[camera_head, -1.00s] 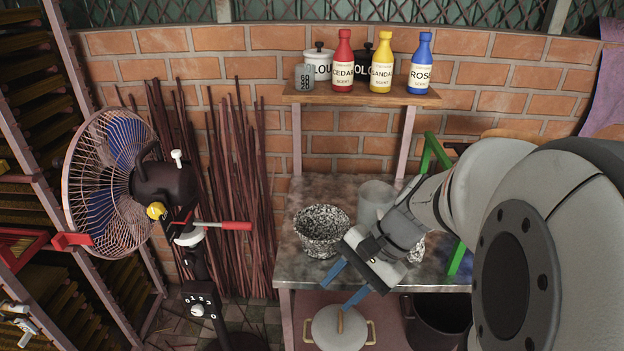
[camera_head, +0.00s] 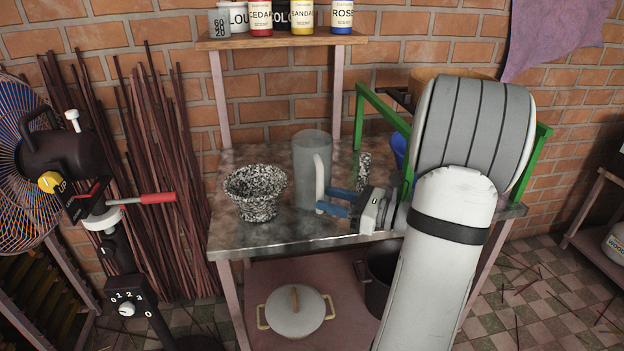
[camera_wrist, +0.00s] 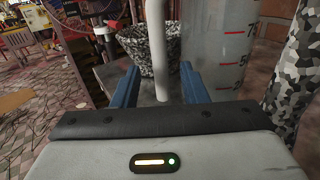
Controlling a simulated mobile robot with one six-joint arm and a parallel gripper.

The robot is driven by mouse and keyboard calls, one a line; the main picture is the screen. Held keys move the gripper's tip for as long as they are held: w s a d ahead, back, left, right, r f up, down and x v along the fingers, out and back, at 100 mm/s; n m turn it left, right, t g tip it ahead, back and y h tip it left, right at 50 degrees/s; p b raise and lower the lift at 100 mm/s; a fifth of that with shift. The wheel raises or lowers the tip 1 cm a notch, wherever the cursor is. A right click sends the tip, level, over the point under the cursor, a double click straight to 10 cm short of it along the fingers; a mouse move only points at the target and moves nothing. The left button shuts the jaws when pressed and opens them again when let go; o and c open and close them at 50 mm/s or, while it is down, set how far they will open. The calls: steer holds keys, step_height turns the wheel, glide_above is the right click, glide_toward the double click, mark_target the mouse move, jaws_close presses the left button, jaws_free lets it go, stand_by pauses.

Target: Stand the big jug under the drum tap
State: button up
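The big jug (camera_head: 308,150) is a tall, translucent grey vessel standing upright on the metal table, with a pale upright handle (camera_head: 319,183) on its near right side. In the wrist view, red marks show on the jug (camera_wrist: 215,45). My gripper (camera_head: 324,198) is open, with blue fingers at the handle. In the wrist view, the handle (camera_wrist: 158,45) stands between the parted fingers, and I see no clear grip on it. A blue object (camera_head: 398,150) shows within a green frame (camera_head: 375,103), partly behind my arm; I cannot tell whether it is the drum. No tap is visible.
A black-and-white speckled bowl (camera_head: 255,195) stands left of the jug on the table (camera_head: 240,237). A speckled upright piece (camera_head: 364,168) stands to the jug's right. Bottles line the shelf (camera_head: 270,40) above. A lidded pot (camera_head: 293,312) sits below.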

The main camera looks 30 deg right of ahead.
mark_target(319, 214)
steer(key=x, duration=0.3)
steer(key=shift+w+a, duration=0.15)
steer(key=shift+w, duration=0.1)
jaws_close()
stand_by(0.3)
